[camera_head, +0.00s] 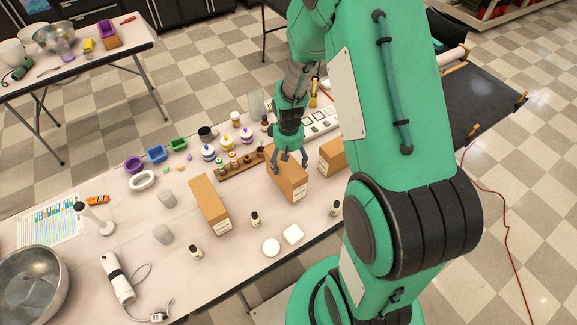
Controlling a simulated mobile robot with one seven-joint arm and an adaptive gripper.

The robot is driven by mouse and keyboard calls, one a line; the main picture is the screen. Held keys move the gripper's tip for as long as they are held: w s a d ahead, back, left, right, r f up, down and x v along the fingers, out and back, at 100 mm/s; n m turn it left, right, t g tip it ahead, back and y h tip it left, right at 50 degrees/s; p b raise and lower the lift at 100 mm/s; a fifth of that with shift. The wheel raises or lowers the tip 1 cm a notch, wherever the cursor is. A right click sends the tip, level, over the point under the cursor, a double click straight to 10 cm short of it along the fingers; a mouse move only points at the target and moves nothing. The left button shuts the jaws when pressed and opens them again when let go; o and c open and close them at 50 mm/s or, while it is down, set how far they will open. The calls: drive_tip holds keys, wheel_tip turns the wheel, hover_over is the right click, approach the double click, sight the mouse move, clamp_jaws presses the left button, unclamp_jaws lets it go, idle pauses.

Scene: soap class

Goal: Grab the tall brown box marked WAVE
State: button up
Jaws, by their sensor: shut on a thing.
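Three brown boxes are on the table in the head view. The middle brown box (292,183) is upright, and my gripper (290,160) is over its top with the fingers down on either side, shut on it. Another tall brown box (209,206) stands to the left. A third brown box (332,154) is to the right, partly hidden by my arm. The lettering on the boxes is too small to read, so I cannot tell which is marked WAVE. I cannot tell whether the held box touches the table.
Small dark-capped bottles (255,218) and white soaps (292,235) are in front of the boxes. Behind are a wooden rack of bottles (240,166) and coloured moulds (157,153). A metal bowl (33,285) and a white hand blender (117,279) are at the left front.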

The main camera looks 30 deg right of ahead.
drive_tip(key=s+a+r+p, duration=0.1)
drive_tip(key=s+a, duration=0.3)
drive_tip(key=s, duration=1.1)
drive_tip(key=shift+s+r, duration=0.25)
drive_tip(key=shift+r, duration=0.25)
